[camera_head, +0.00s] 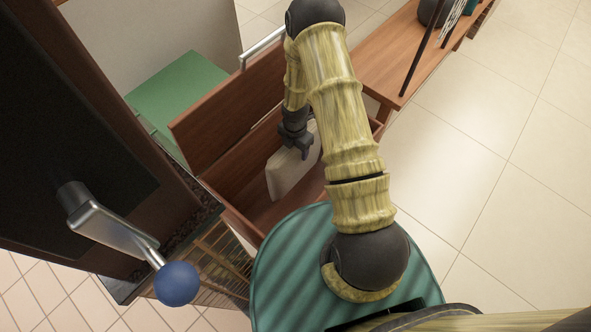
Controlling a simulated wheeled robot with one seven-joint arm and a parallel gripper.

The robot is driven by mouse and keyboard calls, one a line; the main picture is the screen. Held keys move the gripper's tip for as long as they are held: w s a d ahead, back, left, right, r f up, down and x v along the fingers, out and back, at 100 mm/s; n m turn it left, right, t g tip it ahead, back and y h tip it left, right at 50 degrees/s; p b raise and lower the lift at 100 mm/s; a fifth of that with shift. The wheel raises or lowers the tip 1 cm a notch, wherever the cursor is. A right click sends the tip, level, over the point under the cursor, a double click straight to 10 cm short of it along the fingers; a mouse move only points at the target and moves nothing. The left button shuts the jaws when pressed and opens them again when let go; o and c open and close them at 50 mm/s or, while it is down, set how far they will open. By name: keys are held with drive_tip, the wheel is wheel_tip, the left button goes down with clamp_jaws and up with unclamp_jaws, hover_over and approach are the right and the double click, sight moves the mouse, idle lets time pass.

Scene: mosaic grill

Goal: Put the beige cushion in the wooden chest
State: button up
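The beige cushion (289,173) is tilted on edge inside the opening of the wooden chest (228,197). The chest is reddish brown, with its lid (225,110) standing raised at the back and a metal handle on the lid's top edge. My gripper (304,153) is dark and points down at the upper edge of the cushion, with its fingers at that edge. The fingertips are small and partly merge with the cushion, and my arm hides part of the chest's right side. I cannot tell whether the cushion touches the chest floor.
A dark cabinet-like unit with a metal crank and blue knob (177,284) stands close at the left. A green-topped surface (182,92) lies behind the lid. A wooden bench (404,62) stands at the back right. The tiled floor at right is clear.

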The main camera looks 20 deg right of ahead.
drive_tip(key=shift+f+b, duration=0.3)
drive_tip(key=shift+f, duration=1.6)
drive_tip(key=shift+f+b, duration=0.5)
drive_tip(key=shift+f, duration=1.35)
drive_tip(key=shift+f, duration=0.2)
drive_tip(key=o, duration=1.6)
drive_tip(key=shift+r, duration=0.1)
wheel_tip(320, 180, up, 12)
drive_tip(key=p, duration=0.3)
drive_tip(key=shift+r, duration=0.1)
